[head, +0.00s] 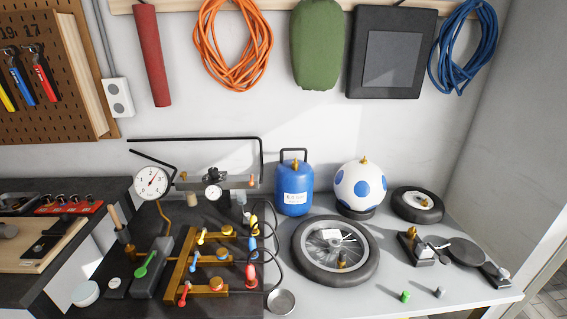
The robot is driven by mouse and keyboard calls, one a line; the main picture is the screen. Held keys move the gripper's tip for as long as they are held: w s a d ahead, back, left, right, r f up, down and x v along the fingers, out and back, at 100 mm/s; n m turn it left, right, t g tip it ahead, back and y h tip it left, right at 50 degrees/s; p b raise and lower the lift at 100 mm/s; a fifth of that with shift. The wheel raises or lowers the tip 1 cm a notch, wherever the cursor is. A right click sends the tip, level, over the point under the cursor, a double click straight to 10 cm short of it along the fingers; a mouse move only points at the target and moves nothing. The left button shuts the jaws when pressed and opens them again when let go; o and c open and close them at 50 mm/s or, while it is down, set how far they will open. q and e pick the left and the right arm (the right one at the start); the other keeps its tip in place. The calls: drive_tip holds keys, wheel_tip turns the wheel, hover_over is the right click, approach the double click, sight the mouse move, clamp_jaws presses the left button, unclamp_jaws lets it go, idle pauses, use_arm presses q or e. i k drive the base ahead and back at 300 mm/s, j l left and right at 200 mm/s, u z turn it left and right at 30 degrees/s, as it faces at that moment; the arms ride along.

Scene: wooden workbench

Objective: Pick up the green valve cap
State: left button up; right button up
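The green valve cap (405,296) is a small green piece standing on the light grey right part of the bench, close to its front edge. A similar small grey cap (439,292) stands a short way to its right. Nothing touches or covers the green cap. Neither of my grippers is in the head view.
A spoked wheel with a black tyre (305,265) lies behind and left of the cap. A small metal dish (281,301) is farther left. A foot pump (466,252) lies behind right. A brass valve manifold (190,262) fills the dark left part. Bench around the cap is clear.

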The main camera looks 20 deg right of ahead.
sight(405, 295)
drive_tip(key=z, duration=0.4)
drive_tip(key=k+l+z, duration=0.1)
drive_tip(key=z, duration=0.3)
drive_tip(key=l+z, duration=0.1)
drive_tip(key=z, duration=0.75)
drive_tip(key=l, duration=0.1)
